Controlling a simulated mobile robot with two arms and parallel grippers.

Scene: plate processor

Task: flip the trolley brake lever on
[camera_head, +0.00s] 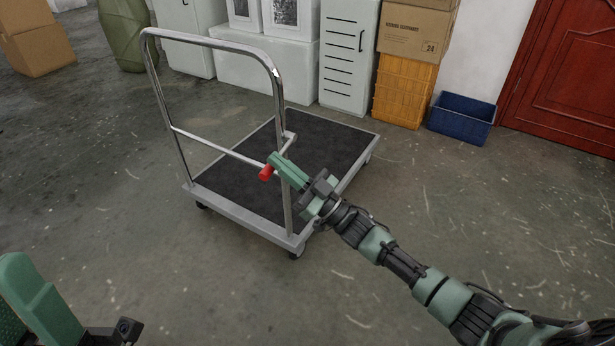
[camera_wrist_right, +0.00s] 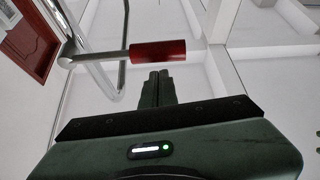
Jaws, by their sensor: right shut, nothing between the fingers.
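The trolley (camera_head: 239,223) stands on the floor with a bent chrome push handle (camera_head: 157,90) at its near end. The brake lever shows as a thin metal bar with a red grip (camera_head: 266,173) by the handle's right post. In the right wrist view the red grip (camera_wrist_right: 160,52) lies sideways just beyond my fingertips. My right gripper (camera_head: 274,158) is shut and empty, its fingertips close to the red grip; I cannot tell whether they touch. It hides part of the lever. My left gripper (camera_head: 42,300) is partly in view at the lower left, cut off by the frame edge.
The black trolley deck (camera_head: 330,138) is empty. Behind it stand white cabinets (camera_head: 348,55), an orange crate (camera_head: 403,90) under a cardboard box (camera_head: 415,30), and a blue bin (camera_head: 461,117). A red door (camera_head: 565,75) is at the right. The floor around the trolley is clear.

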